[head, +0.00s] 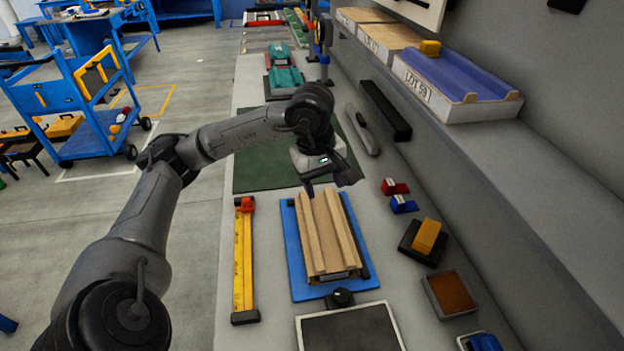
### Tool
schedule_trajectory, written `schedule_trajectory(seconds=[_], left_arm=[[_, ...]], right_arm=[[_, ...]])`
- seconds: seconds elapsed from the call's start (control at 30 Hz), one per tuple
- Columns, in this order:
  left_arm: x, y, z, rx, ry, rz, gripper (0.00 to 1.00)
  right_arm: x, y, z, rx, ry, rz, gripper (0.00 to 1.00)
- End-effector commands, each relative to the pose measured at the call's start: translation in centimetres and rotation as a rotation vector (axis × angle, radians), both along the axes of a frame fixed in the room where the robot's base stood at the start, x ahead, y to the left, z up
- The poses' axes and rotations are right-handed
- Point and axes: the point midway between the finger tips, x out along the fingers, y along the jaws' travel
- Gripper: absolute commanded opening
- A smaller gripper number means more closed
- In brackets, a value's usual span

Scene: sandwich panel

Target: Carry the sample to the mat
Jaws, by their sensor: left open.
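A light wooden grooved panel (328,232), which looks like the sample, lies on a blue board (299,268) on the bench. A dark green mat (262,165) lies behind it, partly covered by my left arm. My left gripper (331,187) is open, above the far end of the panel. Nothing shows between its fingers. I cannot tell whether a fingertip touches the panel. My right gripper is out of view.
A yellow clamp bar (243,262) lies left of the board. Red and blue clips (402,203), a yellow block on a black base (426,238) and a brown sanding block (450,294) are on the right. A framed dark plate (350,330) lies in front. A shelf (540,190) overhangs the right side.

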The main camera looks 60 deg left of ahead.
Motion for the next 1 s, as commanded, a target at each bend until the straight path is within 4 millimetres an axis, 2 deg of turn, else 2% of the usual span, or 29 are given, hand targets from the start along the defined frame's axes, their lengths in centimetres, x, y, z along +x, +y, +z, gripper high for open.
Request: schedule_trajectory(seconds=[0.17, 0.37, 1.0], left_arm=[[-2.0, 1.6, -0.2, 0.104, 0.120, -0.113, 0.56], [-2.1, 1.6, -1.1, 0.109, 0.123, -0.180, 0.56], [-2.1, 1.5, -11.4, 0.107, 0.122, -0.179, 0.56]], right_arm=[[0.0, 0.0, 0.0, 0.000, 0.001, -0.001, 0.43], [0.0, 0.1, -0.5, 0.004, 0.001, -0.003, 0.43], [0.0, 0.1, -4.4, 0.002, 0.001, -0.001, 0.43]])
